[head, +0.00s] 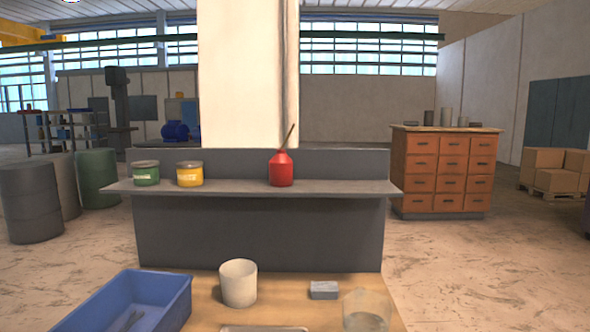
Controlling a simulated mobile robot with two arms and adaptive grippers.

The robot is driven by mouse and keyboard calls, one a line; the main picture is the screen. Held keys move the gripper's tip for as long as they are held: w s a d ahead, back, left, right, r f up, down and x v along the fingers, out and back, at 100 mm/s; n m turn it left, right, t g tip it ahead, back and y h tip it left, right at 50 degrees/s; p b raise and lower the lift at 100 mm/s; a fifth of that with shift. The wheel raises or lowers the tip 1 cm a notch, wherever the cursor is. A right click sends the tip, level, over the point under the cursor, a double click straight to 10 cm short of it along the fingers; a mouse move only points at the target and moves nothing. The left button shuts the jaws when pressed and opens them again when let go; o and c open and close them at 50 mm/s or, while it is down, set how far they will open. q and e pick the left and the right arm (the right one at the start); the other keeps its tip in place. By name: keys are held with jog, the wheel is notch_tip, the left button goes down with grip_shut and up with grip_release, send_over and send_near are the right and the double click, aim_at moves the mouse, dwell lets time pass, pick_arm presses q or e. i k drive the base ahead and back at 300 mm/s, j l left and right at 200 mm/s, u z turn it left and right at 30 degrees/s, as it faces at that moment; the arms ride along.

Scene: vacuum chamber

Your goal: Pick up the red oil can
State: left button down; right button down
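The red oil can (281,170) stands upright on the grey shelf (232,188), right of the shelf's middle. It has a cone-shaped top and a thin brownish spout that leans up to the right. It stands apart from the two tins on the same shelf. Neither of my grippers shows in the head view.
A green tin (146,175) and a yellow tin (190,176) stand left on the shelf. A wooden table in front holds a blue bin (178,303), a white cup (239,284), a grey block (324,290) and a clear container (367,312). The shelf's right end is bare.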

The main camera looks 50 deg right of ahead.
aim_at(281, 166)
jog(key=z, duration=1.6)
jog(key=i+l, duration=0.1)
jog(key=l, duration=0.4)
jog(key=i+l+u, duration=0.1)
jog(key=l, duration=0.45)
jog(key=i+l, duration=0.15)
jog(key=l, duration=0.35)
jog(key=i+l+u, duration=0.1)
jog(key=l, duration=0.95)
jog(key=i+u, duration=0.05)
jog(key=i, duration=0.05)
